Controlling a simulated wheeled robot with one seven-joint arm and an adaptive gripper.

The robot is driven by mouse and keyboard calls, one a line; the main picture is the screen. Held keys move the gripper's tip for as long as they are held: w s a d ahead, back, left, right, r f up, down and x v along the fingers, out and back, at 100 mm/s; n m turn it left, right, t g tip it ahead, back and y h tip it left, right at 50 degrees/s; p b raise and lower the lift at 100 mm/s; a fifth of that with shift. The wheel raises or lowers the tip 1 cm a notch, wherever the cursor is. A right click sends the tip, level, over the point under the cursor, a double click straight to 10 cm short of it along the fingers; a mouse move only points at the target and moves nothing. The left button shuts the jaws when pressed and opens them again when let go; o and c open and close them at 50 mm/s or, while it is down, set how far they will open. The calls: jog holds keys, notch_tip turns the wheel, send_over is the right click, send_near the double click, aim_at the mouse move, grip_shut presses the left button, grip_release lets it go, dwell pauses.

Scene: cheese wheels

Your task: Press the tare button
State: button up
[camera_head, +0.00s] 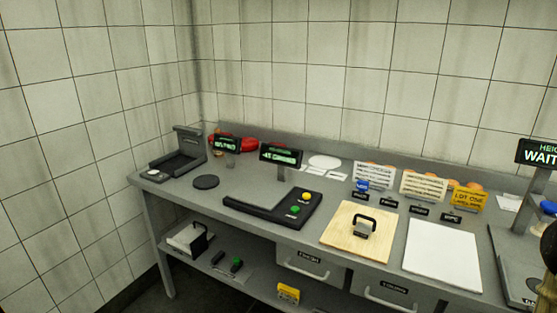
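A flat dark scale (262,204) lies in the middle of the grey bench. Its right end carries a yellow button (306,196) and, in front of it, a green button (294,209). Small lettering sits beside the buttons, too small to read, so I cannot tell which one is the tare button. A black display with green text (281,155) stands on a post behind the scale. Nothing covers either button. My gripper is not recognisable in this view; only a dark shape shows at the right edge, and I cannot tell what it is.
A wooden board with a black-handled block (345,218) and a white board (442,254) lie right of the scale. A dark device (180,160) and a round black disc (206,182) are at left. Signs (422,186) stand behind. A display post (538,172) rises at far right.

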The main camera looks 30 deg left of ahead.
grip_shut()
dwell(1.4)
